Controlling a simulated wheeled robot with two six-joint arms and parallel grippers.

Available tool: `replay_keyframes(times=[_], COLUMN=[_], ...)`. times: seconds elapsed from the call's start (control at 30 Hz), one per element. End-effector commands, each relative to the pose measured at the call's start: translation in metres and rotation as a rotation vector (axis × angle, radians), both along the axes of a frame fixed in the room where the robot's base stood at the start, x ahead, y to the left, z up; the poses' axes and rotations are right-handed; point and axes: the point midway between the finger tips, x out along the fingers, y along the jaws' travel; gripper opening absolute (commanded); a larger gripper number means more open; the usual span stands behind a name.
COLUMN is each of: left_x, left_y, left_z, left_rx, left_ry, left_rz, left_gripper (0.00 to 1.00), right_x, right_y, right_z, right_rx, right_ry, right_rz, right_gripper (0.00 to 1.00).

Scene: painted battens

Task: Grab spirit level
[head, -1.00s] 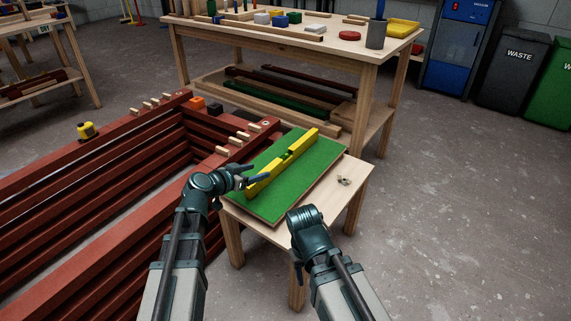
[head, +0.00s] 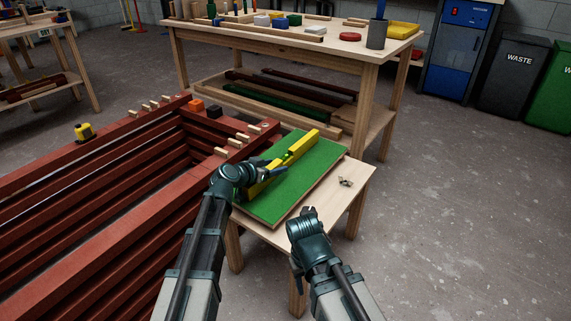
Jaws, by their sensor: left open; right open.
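The yellow spirit level (head: 303,144) lies on a green mat (head: 300,183) on a small wooden table. Its far end is clear in the head view; its near part is partly hidden by my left gripper. My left gripper (head: 279,170) is open at the near half of the level, with its fingers over or beside it. I cannot tell whether the fingers straddle the level or touch it.
Small metal pieces (head: 346,181) lie on bare wood right of the mat. A larger workbench (head: 290,40) stands behind. The floor at right is clear.

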Motion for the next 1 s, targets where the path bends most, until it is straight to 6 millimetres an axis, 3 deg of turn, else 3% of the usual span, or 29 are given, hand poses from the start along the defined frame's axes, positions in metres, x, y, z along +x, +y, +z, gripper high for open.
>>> replay_keyframes(times=[0.2, 0.23, 0.6, 1.0], left_x=[0.0018, 0.0017, 0.0016, 0.0015], left_y=[-0.0012, -0.0011, -0.0010, -0.0010], left_z=[-0.0007, -0.0006, -0.0007, -0.0006], left_rx=[0.000, 0.000, 0.000, -0.001], left_ry=[0.000, 0.000, 0.000, 0.001], left_rz=[0.001, 0.001, 0.001, 0.000], left_gripper=[0.68, 0.64, 0.00, 0.00], right_x=[0.0001, 0.0001, 0.0001, 0.0001], right_y=[0.0000, 0.0000, 0.0000, 0.0000], right_z=[-0.0007, -0.0007, -0.0007, -0.0007], right_rx=[0.000, 0.000, 0.000, 0.000], right_ry=[0.000, 0.000, 0.000, 0.000], right_rz=[0.000, 0.000, 0.000, 0.000], right_gripper=[0.50, 0.50, 0.50, 0.50])
